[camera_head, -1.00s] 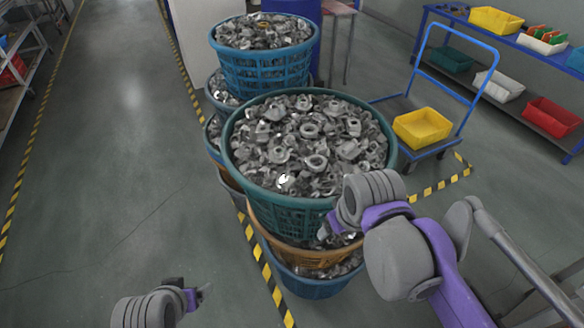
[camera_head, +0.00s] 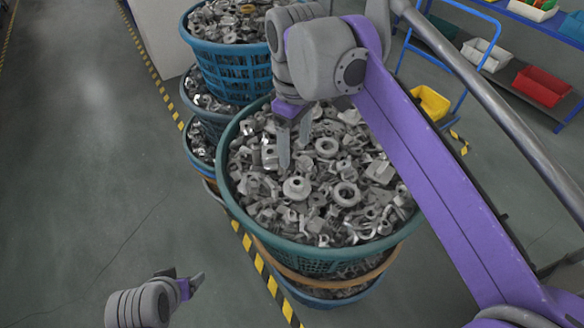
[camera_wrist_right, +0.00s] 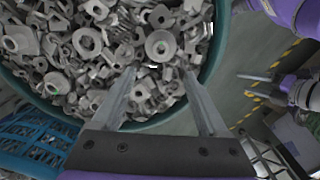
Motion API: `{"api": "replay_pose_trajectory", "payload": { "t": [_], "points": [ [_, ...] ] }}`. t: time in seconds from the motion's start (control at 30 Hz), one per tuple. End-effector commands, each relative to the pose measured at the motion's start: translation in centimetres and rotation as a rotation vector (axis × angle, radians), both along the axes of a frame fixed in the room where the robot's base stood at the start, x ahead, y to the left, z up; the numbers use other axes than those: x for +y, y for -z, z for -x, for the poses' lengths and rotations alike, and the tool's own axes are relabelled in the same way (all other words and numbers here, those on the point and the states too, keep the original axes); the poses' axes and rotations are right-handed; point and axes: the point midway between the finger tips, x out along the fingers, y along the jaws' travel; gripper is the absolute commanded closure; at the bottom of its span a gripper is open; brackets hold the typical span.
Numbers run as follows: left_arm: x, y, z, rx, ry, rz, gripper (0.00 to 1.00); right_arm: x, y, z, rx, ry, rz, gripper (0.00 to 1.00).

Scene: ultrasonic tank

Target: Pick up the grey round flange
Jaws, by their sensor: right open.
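A grey round flange (camera_head: 297,188) with a raised hub and centre hole lies on top of the metal parts in the front teal basket (camera_head: 231,195). It also shows in the right wrist view (camera_wrist_right: 160,46), just beyond and between my right fingertips. My right gripper (camera_head: 294,153) is open and empty, pointing down over the basket, with its fingertips apart from the flange. My left gripper (camera_head: 190,284) is low over the floor at the left; in the right wrist view (camera_wrist_right: 258,86) its two fingers stand apart with nothing between them.
A similar grey ring (camera_head: 346,194) lies right of the flange among many loose parts. A blue basket (camera_head: 235,75) of parts stands behind. A blue trolley with a yellow bin (camera_head: 430,103) is at the right. The floor at the left is clear.

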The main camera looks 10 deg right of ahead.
Motion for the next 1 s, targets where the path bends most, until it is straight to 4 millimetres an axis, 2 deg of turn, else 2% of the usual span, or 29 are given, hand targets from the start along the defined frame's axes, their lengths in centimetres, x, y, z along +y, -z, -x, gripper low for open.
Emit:
{"api": "replay_pose_trajectory", "payload": {
  "t": [0.3, 0.57, 0.8, 1.0],
  "points": [
    [0.0, 0.7, 0.3, 0.004, 0.0, 0.0, 0.19, -0.1, 4.6, 0.1, 0.0, 0.001, 0.0, 0.23],
    [0.0, 0.7, 0.2, 0.004, 0.0, 0.0, 0.19, -0.2, 6.7, 0.2, -0.001, 0.002, -0.001, 0.23],
    [0.0, 0.7, 0.3, 0.005, 0.0, 0.0, 0.19, -0.5, 10.1, 0.5, -0.001, 0.002, -0.001, 0.23],
    [0.0, 0.8, 0.3, 0.005, 0.0, 0.0, 0.19, -0.5, 10.8, 0.5, -0.001, 0.002, -0.001, 0.23]
  ]
}}
